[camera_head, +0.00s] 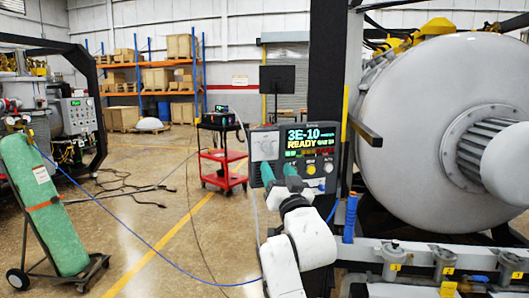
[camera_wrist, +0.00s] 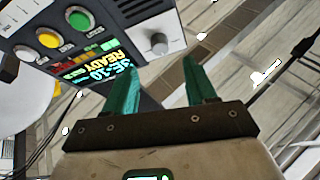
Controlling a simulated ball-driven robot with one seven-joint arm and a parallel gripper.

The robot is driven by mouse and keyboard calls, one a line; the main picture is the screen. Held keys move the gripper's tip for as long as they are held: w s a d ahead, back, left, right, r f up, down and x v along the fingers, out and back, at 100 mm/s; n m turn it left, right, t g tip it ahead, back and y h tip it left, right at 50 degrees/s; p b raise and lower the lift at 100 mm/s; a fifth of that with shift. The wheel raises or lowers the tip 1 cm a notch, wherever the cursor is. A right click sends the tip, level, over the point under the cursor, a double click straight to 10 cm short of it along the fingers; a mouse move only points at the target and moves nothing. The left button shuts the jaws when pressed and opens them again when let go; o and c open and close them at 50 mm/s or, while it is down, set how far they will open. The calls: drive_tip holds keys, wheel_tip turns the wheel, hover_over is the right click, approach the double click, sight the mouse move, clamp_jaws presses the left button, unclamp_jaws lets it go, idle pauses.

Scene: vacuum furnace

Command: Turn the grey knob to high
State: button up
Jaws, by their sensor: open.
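The grey knob (camera_wrist: 157,43) is on the dark control panel (camera_head: 265,147), which has a lit display reading 3E-10 READY. In the wrist view the knob shows upside-down on the panel's light-edged face, just beyond and between my fingertips. My gripper (camera_wrist: 160,62) is open with its two teal fingers apart and nothing between them; whether they touch the knob cannot be told. In the head view my gripper (camera_head: 279,168) is in front of the panel's lower left part and hides the knob. The knob's current setting cannot be read.
A large grey furnace vessel (camera_head: 420,130) stands at right. A red cart (camera_head: 222,168) and a green gas cylinder (camera_head: 45,205) stand at left.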

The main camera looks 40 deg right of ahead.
sight(268, 151)
drive_tip(key=p+x, duration=0.1)
drive_tip(key=x, duration=0.6)
drive_tip(key=shift+w+d+r+p, duration=0.1)
drive_tip(key=shift+w+d+p, duration=0.05)
drive_tip(key=shift+w+p, duration=0.2)
drive_tip(key=shift+c, duration=0.4)
clamp_jaws()
